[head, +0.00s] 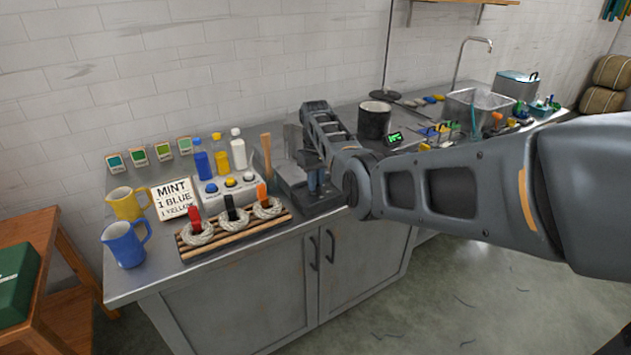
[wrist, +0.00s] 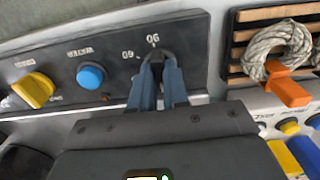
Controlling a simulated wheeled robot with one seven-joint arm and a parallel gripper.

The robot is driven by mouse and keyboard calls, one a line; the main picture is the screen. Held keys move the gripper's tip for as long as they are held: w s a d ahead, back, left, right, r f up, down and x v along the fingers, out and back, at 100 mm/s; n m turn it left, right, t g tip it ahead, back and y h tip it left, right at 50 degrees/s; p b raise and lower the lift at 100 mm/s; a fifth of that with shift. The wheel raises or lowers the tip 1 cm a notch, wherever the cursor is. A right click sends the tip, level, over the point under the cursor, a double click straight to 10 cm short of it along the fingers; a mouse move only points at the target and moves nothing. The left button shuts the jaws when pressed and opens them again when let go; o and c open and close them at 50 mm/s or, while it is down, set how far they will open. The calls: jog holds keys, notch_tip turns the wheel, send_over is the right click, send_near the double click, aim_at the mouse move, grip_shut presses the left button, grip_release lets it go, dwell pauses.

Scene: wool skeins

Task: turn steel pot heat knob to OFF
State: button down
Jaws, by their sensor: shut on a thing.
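The dark control panel (wrist: 115,62) crosses the upper left of the wrist view. It carries a yellow knob (wrist: 36,90), a blue knob (wrist: 90,75) and a black knob (wrist: 154,52) beside marks reading 60 and 90. My gripper (wrist: 156,68) is shut on the black knob, its blue-grey fingers on either side. They hide most of the knob, so its setting and any OFF mark cannot be read. In the head view my gripper (head: 316,182) is at the front of the dark unit (head: 292,180); my arm hides much of that unit.
A slatted wooden rack (head: 240,229) with wool skeins stands close left of my gripper. Behind it are a button box (head: 228,188) and several bottles. A black pot (head: 374,120) stands to the right, behind my arm. Cabinet doors (head: 320,262) lie below the counter edge.

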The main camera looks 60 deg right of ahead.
jog(key=c, duration=1.1)
grip_release()
jog(key=shift+r, duration=0.1)
jog(key=shift+r, duration=3.85)
